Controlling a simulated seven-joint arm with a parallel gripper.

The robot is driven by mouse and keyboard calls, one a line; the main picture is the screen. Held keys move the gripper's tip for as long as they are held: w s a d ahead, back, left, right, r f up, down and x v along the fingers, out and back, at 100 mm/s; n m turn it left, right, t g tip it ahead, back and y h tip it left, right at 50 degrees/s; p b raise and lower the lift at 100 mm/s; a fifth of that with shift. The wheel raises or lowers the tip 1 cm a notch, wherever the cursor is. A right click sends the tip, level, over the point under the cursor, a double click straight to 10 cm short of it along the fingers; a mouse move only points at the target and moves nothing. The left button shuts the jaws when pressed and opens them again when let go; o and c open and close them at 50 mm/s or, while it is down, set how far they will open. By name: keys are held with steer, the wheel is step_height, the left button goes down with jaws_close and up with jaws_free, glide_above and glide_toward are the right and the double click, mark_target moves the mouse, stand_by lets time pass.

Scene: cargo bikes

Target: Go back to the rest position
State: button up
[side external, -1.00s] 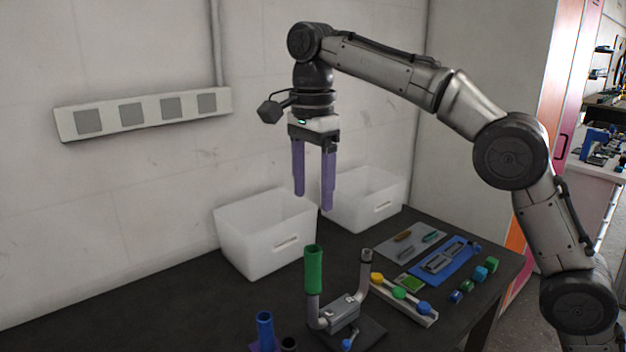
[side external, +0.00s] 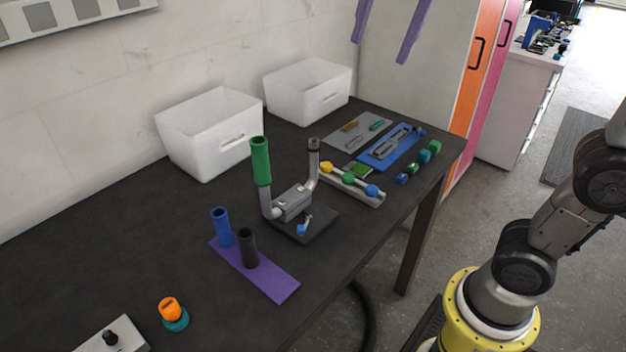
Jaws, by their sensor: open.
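My gripper (side external: 385,35) is at the top edge of the side view, high above the back of the table. Only its two purple fingers show; they are apart, with nothing between them. The gripper's body and wrist are cut off by the frame. Below it on the dark table (side external: 110,235) stands a handlebar fixture (side external: 291,203) with a green grip (side external: 260,161) on its left end and a bare right end. The gripper is clear of everything on the table.
Two white bins (side external: 211,135) (side external: 308,92) stand against the wall. A blue grip (side external: 222,227) and a black grip (side external: 248,248) stand on a purple plate (side external: 272,283). A rail with coloured knobs (side external: 352,186), a blue tray (side external: 391,148) and an orange-teal part (side external: 171,313) also lie there.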

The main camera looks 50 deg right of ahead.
steer(key=s+d+f+n+t, duration=0.1)
steer(key=s+f+n, duration=0.5)
steer(key=f+n, duration=0.2)
steer(key=s+d+f+n+t, duration=0.1)
steer(key=s+d+f+n, duration=0.1)
steer(key=s+f+n, duration=0.3)
step_height(320, 180, down, 7)
steer(key=n, duration=0.3)
steer(key=shift+s+f+t, duration=0.2)
steer(key=shift+s+t, duration=0.15)
steer(key=shift+t, duration=0.05)
